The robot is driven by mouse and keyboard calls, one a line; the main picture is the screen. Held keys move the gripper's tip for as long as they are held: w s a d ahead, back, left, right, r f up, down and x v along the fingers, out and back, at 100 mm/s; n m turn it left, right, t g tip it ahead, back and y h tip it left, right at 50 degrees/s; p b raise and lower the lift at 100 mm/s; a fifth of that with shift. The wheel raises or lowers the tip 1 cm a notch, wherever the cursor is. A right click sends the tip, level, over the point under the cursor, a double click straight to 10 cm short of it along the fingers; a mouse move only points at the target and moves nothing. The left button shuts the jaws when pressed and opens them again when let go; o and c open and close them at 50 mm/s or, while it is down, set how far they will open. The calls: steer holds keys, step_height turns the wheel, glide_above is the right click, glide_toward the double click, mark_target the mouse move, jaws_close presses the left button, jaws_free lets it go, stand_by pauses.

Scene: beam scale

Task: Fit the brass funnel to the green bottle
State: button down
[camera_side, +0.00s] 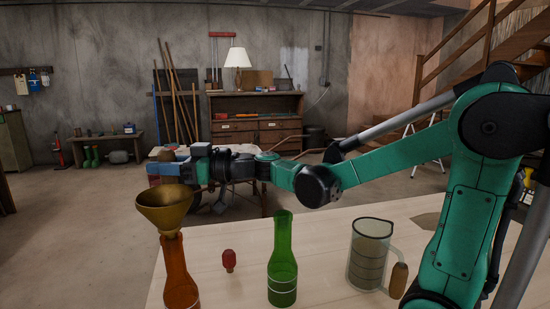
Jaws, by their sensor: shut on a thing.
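The brass funnel (165,208) is at the left, wide mouth up. Its lower end meets or overlaps the neck of an orange bottle (179,275); I cannot tell whether the spout is inside the neck. My gripper (186,186) is at the funnel's far right rim and is shut on it; the fingertips are small and partly hidden. The green bottle (283,267) stands upright on the table to the right of the orange one, its mouth bare and apart from the funnel.
A red stopper-like piece (229,260) stands on the light wooden table (325,237) between the bottles. A clear measuring jug (369,256) with a brown handle stands right of the green bottle. The table behind the green bottle is clear under my arm.

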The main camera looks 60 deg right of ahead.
step_height(320, 180, up, 17)
steer(key=s+d+f, duration=0.4)
steer(key=s+d, duration=0.1)
steer(key=d, duration=0.2)
steer(key=s+d+f+n+y, duration=0.1)
steer(key=s+d+f, duration=0.3)
steer(key=s+d, duration=0.2)
steer(key=shift+s+d+f+g, duration=0.15)
steer(key=shift+d+f+g, duration=0.25)
steer(key=shift+d, duration=0.5)
steer(key=shift+f, duration=2.75)
steer(key=shift+f, duration=0.15)
steer(key=shift+f, duration=1.8)
